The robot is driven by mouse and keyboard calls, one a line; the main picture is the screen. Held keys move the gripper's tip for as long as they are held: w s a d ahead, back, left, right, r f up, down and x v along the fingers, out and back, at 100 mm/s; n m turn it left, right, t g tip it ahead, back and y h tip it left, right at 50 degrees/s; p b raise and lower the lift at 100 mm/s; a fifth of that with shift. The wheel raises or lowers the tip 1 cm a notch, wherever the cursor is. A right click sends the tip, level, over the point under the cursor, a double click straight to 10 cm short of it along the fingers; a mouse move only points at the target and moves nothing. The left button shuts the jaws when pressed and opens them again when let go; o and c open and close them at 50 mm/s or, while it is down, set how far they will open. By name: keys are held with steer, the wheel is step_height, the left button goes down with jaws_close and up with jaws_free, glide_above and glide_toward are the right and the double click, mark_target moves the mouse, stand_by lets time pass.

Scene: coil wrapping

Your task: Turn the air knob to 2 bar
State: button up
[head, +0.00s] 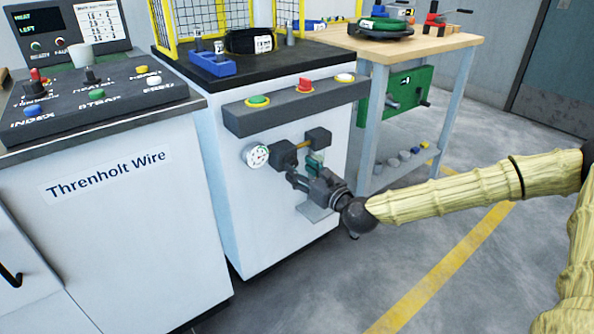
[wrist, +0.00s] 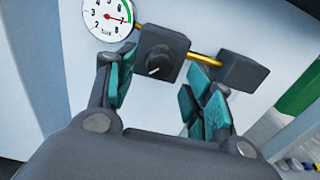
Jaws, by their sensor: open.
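The air knob (wrist: 158,64) is a dark round knob with a pale mark, on a dark block on the white cabinet front. In the head view its block (head: 284,153) shows beside the gauge, but the knob face is not clear. The round white pressure gauge (head: 257,156) is left of it; in the wrist view the gauge (wrist: 107,17) is partly cut off, and its red needle points rightward, exact value unclear. My gripper (head: 305,172) is open in front of the panel. In the wrist view its teal-padded fingers (wrist: 157,84) stand apart around the knob's lower side, with no clear contact.
A brass pipe (wrist: 205,61) joins the knob block to a second dark block (wrist: 243,71) on the right. Above is a button bar (head: 300,98) with green, red and white buttons. A workbench (head: 400,42) stands to the right. The floor in front is clear.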

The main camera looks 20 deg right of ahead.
steer(key=shift+x, duration=1.1)
steer(key=c, duration=1)
